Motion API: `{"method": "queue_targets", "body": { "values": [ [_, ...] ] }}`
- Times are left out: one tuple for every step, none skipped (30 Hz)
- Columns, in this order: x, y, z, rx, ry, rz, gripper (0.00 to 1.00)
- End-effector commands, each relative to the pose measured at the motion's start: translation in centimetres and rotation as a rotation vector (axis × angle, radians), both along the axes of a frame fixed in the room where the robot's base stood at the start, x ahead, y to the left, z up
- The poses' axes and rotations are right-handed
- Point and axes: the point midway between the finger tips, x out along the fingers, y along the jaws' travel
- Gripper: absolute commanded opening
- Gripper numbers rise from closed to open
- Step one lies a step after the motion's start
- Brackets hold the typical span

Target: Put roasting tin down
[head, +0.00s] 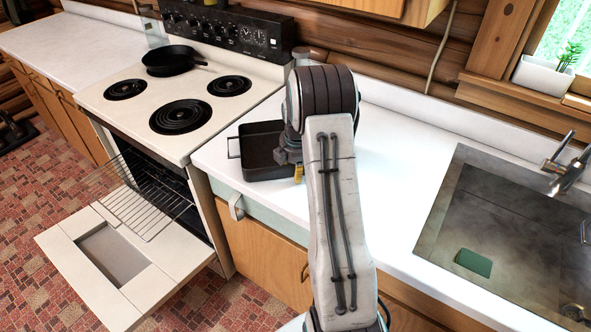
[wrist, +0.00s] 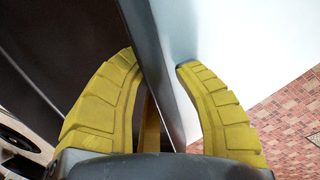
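The roasting tin (head: 262,163) is dark, rectangular and has a wire handle on its left. It appears to rest flat on the white counter (head: 392,204), just right of the stove. My arm hides its right part. My gripper (wrist: 156,62) points down at the tin's near right side. In the wrist view its yellow fingers stand on either side of the tin's wall (wrist: 172,98). A strip of white counter shows between the right fingertip and the wall, so the fingers look open around it, not clamped.
The stove (head: 142,92) carries a black frying pan (head: 170,61) on a back burner. Its oven door (head: 70,246) is lowered, with a wire rack (head: 150,207) pulled out. A sink (head: 510,232) is at the right. The counter between tin and sink is clear.

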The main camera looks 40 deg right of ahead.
Motion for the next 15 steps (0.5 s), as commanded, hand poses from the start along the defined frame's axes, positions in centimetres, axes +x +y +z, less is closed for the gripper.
{"method": "queue_targets", "body": {
  "values": [
    [0.0, 0.0, 0.0, 0.0, 0.0, 0.0, 0.3],
    [0.0, 0.0, 0.0, 0.0, 0.0, 0.0, 0.3],
    [0.0, 0.0, 0.0, 0.0, 0.0, 0.0, 0.3],
    [0.0, 0.0, 0.0, 0.0, 0.0, 0.0, 0.3],
    [0.0, 0.0, 0.0, 0.0, 0.0, 0.0, 0.3],
    [0.0, 0.0, 0.0, 0.0, 0.0, 0.0, 0.3],
    [0.0, 0.0, 0.1, 0.0, 0.0, 0.0, 0.3],
    [0.0, 0.0, 0.1, 0.0, -0.001, 0.0, 0.3],
    [0.0, 0.0, 0.2, 0.0, -0.001, 0.0, 0.3],
    [0.0, 0.0, 0.4, 0.0, -0.001, 0.0, 0.3],
    [0.0, 0.0, 0.6, -0.001, -0.002, 0.0, 0.3],
    [-0.1, 0.0, 0.9, -0.002, -0.004, 0.0, 0.3],
    [-0.1, 0.0, 1.2, -0.002, -0.004, 0.0, 0.3],
    [-0.2, 0.1, 1.6, -0.002, -0.004, 0.0, 0.3],
    [-0.3, 0.1, 2.1, -0.002, -0.004, 0.0, 0.3]
  ]
}}
